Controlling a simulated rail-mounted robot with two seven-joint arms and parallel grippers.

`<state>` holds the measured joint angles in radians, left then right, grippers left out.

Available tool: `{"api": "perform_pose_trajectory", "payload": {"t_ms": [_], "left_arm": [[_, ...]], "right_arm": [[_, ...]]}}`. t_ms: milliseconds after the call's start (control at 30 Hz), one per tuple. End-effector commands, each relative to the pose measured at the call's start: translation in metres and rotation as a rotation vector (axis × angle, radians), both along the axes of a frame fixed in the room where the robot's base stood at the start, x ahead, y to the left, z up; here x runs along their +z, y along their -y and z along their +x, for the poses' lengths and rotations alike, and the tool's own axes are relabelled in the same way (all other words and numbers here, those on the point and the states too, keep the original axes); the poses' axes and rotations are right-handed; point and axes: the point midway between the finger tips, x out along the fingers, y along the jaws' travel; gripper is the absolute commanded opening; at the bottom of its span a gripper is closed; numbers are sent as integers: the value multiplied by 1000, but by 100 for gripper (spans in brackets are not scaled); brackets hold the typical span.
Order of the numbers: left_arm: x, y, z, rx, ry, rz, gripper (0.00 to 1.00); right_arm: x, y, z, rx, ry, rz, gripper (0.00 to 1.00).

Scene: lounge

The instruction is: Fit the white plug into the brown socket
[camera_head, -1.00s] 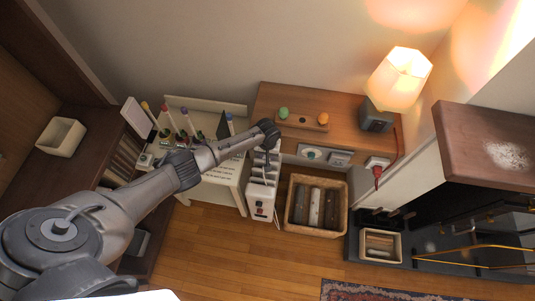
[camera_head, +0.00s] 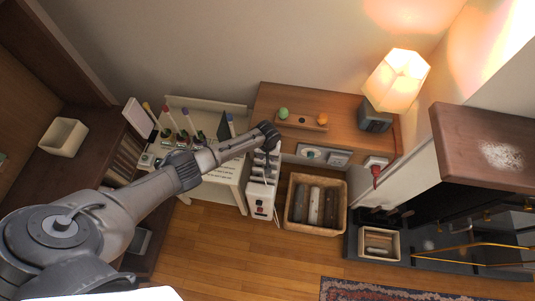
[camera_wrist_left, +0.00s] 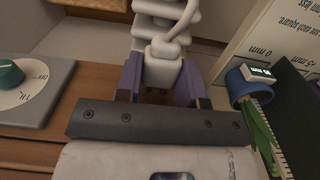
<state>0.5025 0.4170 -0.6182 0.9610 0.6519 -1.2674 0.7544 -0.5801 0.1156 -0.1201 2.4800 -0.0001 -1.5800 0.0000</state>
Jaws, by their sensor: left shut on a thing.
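The white plug (camera_wrist_left: 163,68) shows in the left wrist view with a white cord rising from its top. My left gripper (camera_wrist_left: 160,84) is shut on it, one blue-grey finger on each side. In the head view my left gripper (camera_head: 269,138) is at the far end of the arm, above the top of the white finned unit (camera_head: 261,200); the plug cannot be made out there. The unit's front has small dark and reddish spots, too small to identify. I cannot make out the brown socket for certain. My right gripper is not in view.
A wooden cabinet (camera_head: 345,124) with a lit lamp (camera_head: 397,82) stands right of the gripper. A red plug (camera_head: 376,171) is by its right end. A basket (camera_head: 315,228) sits right of the unit. A white table (camera_head: 218,179) with plants and tools is left.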

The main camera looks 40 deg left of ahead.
Motion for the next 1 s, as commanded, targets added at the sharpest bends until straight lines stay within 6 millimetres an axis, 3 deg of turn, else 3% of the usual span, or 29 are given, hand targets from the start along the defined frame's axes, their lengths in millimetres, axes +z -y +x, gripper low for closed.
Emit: {"api": "perform_pose_trajectory", "payload": {"t_ms": [567, 1000], "left_arm": [[-3, 1, -4, 2, 13, 14, 9], [-4, -2, 1, 1, 15, 15, 9]], "right_arm": [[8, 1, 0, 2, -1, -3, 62], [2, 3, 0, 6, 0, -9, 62]]}}
